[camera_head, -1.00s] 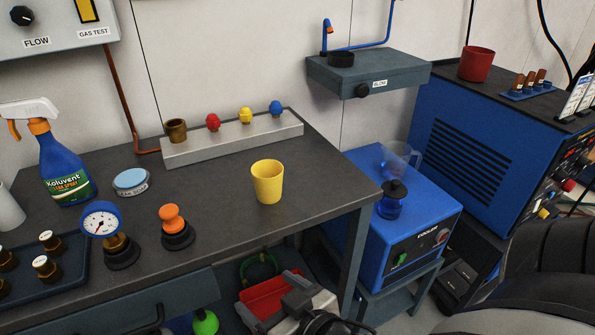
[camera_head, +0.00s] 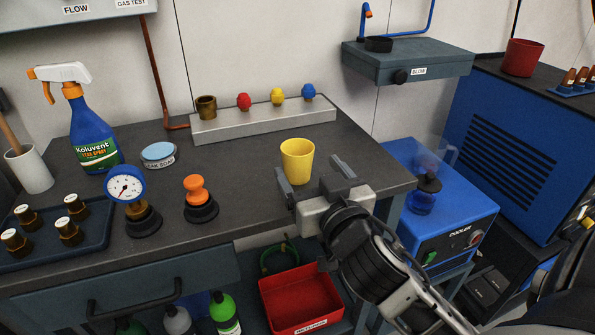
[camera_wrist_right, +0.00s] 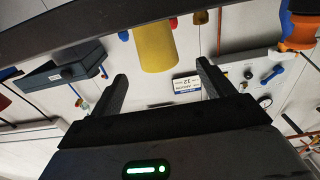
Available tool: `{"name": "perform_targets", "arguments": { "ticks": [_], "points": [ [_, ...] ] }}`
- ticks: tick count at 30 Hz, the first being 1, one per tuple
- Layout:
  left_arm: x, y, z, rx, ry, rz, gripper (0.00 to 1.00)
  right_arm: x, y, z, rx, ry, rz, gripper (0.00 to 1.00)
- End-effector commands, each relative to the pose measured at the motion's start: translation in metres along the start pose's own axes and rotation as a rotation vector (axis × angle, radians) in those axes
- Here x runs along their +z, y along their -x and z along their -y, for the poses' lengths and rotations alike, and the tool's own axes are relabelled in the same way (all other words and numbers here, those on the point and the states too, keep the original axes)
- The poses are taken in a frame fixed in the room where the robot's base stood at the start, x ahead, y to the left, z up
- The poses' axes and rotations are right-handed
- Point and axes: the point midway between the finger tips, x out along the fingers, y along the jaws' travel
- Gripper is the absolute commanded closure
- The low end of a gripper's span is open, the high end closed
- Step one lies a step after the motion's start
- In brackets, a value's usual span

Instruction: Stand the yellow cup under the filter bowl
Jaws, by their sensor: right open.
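The yellow cup (camera_head: 297,162) stands upright on the dark bench, near its right end. My right gripper (camera_head: 313,174) is open and empty, just on the near side of the cup in the head view. In the right wrist view the cup (camera_wrist_right: 154,45) shows beyond and between the two spread fingers (camera_wrist_right: 162,75); it is not gripped. I cannot say for certain which thing is the filter bowl. A grey unit marked BLOW (camera_head: 408,62) is on the wall, with a black ring (camera_head: 379,44) on top. My left gripper is not in view.
A grey block (camera_head: 262,124) with coloured knobs stands behind the cup. A gauge (camera_head: 126,188), an orange-topped fitting (camera_head: 195,190) and a spray bottle (camera_head: 92,135) stand to the left. Right of the bench, a blue cooler (camera_head: 450,215) carries a clear jug and a black-capped blue container (camera_head: 424,195).

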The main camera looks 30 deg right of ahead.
Motion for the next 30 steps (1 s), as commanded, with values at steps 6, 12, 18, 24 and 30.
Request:
{"name": "perform_targets", "arguments": {
  "ticks": [6,12,18,24,30],
  "points": [
    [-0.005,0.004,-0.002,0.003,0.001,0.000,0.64,-0.001,-0.020,0.000,0.000,0.000,0.001,0.20],
    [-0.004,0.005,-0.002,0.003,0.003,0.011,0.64,-0.003,-0.045,-0.002,0.000,0.003,0.000,0.20],
    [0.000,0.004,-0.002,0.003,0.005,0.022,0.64,-0.002,-0.069,-0.002,0.000,0.001,0.001,0.20],
    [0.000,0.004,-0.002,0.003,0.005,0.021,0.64,0.000,-0.072,-0.002,0.000,-0.001,0.003,0.20],
    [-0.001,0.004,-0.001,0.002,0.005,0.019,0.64,0.000,-0.072,-0.002,0.000,-0.001,0.003,0.56]
  ]
}}
